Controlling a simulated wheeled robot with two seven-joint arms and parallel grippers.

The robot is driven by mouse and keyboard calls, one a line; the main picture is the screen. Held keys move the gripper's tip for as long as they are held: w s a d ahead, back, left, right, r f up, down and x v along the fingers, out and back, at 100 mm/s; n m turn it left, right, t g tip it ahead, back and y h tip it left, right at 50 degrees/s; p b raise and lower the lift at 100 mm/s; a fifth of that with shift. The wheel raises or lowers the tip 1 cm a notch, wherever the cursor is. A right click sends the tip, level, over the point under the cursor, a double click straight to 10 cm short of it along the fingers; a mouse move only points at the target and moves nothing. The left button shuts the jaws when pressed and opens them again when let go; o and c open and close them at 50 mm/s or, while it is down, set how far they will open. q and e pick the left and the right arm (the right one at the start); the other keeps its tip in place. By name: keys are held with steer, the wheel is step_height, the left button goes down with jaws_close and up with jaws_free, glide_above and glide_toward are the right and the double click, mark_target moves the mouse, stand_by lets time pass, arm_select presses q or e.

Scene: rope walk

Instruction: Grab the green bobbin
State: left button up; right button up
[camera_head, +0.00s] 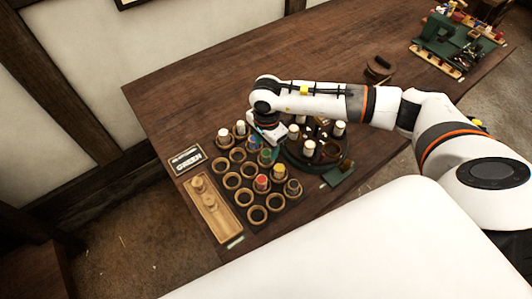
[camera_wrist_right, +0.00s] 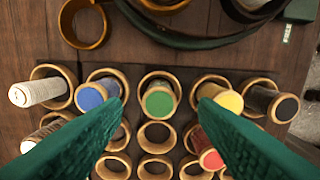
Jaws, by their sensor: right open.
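The green bobbin (camera_wrist_right: 159,103) stands in a wooden ring holder in the right wrist view, in the row between a blue bobbin (camera_wrist_right: 91,97) and a yellow bobbin (camera_wrist_right: 229,103). My right gripper (camera_wrist_right: 162,101) is open and empty, its green fingers on either side of the green bobbin in that view. I cannot tell how far above it the fingertips are. In the head view, the right gripper (camera_head: 269,145) is over the right side of the bobbin rack, partly hiding the green bobbin (camera_head: 266,157). My left gripper is not in view.
A red bobbin (camera_wrist_right: 211,159), a black bobbin (camera_wrist_right: 285,107) and white bobbins (camera_wrist_right: 40,92) stand close by. A round dark green stand (camera_head: 304,163) with white bobbins is just right of the rack. A wooden tray (camera_head: 212,217) lies left.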

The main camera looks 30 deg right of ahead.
mark_target(267, 152)
steer(key=shift+f, duration=1.55)
steer(key=c, duration=1)
steer(key=shift+r, duration=0.1)
steer(key=shift+c, duration=0.2)
